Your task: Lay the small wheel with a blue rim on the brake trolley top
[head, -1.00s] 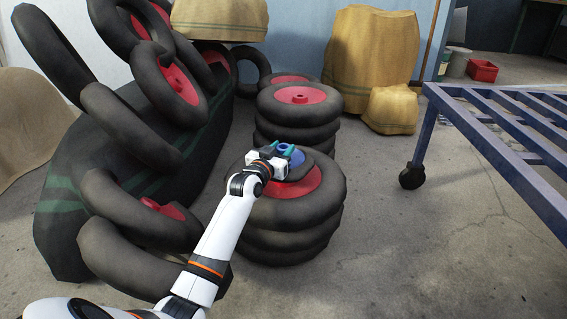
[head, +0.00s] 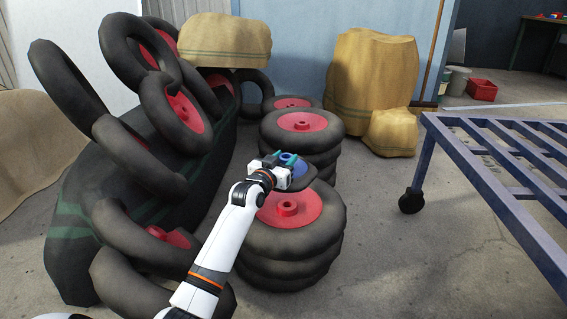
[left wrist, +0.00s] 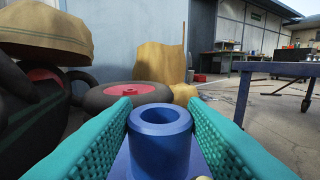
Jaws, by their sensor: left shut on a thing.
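The small wheel (head: 300,180) has a dark tyre and a blue rim. My left gripper (head: 286,160) is shut on its blue hub and holds it just above a stack of larger red-rimmed wheels (head: 292,240). In the left wrist view the raised blue hub (left wrist: 160,145) sits between the teal fingers of my left gripper (left wrist: 160,118). The blue slatted trolley (head: 470,165) stands at the right of the head view, apart from the wheel; its visible top is bare. My right gripper is not in view.
A second red-rimmed wheel stack (head: 303,122) stands behind. Loose tyres lean on a dark green-striped sack (head: 75,245) at left. Tan sacks (head: 370,75) stand at the back. Clear concrete floor (head: 400,260) lies between the near stack and the trolley.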

